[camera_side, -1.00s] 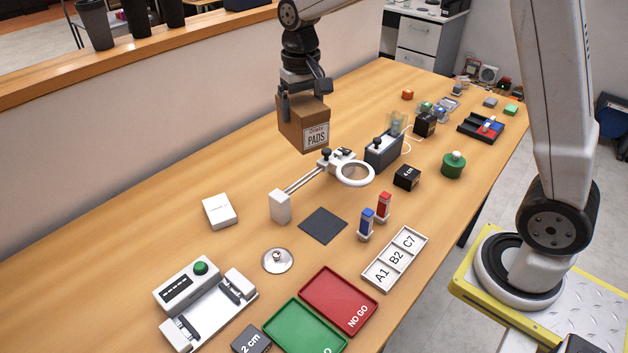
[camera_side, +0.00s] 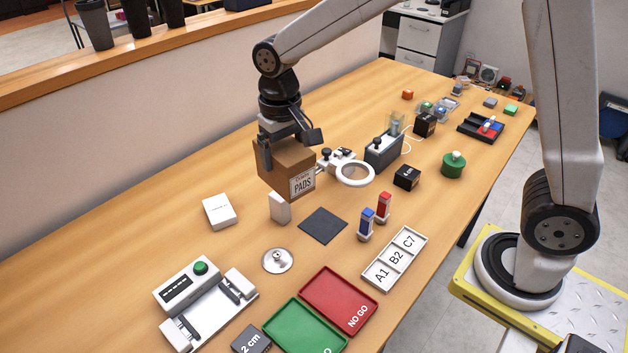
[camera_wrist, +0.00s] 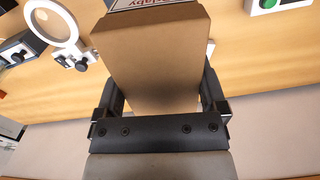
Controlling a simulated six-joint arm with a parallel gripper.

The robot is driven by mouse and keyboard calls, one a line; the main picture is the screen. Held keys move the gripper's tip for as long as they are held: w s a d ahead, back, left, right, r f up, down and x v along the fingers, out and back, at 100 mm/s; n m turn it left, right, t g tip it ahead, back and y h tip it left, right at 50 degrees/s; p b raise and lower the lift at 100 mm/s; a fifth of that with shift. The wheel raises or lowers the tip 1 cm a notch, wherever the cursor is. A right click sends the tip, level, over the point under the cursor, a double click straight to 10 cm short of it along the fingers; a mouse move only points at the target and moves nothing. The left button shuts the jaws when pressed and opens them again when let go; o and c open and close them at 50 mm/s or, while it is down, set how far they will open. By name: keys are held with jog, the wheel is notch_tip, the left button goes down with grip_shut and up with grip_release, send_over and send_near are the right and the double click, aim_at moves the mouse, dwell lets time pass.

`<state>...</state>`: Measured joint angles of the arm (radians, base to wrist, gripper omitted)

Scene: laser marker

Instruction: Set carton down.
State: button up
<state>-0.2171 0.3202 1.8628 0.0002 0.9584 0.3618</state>
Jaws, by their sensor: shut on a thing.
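A brown carton (camera_side: 284,170) with a white label reading "PADS" is held by my gripper (camera_side: 287,140). In the side view it hangs over the table, in front of the magnifier's arm and beside its white block. Whether its underside touches anything cannot be told. In the wrist view the carton (camera_wrist: 150,60) fills the space between the two jaws (camera_wrist: 160,100), which grip its sides. The wooden table (camera_side: 130,232) lies below.
A magnifier ring (camera_side: 355,174) and a white block (camera_side: 279,208) stand close to the carton. A white box (camera_side: 219,211) lies to the left, a dark square pad (camera_side: 323,225) to the right. Bare table lies at the far left. Red (camera_side: 340,300) and green trays sit in front.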

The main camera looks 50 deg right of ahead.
jog(key=s+a+f+n, duration=0.1)
jog(key=s+a+f, duration=0.2)
jog(key=s+a, duration=0.2)
jog(key=shift+s+a+f+n, duration=0.15)
jog(key=shift+s+a+n, duration=0.15)
jog(key=shift+a, duration=0.65)
jog(key=w+a+f, duration=0.4)
jog(key=w+f, duration=0.5)
jog(key=w, duration=0.3)
jog(key=shift+w+a+f, duration=0.15)
jog(key=shift+w+f, duration=0.05)
jog(key=shift+w, duration=0.2)
jog(key=shift+f, duration=0.1)
jog(key=shift+w+a+f, duration=0.1)
jog(key=shift+w+f, duration=0.1)
jog(key=shift+f, duration=1.5)
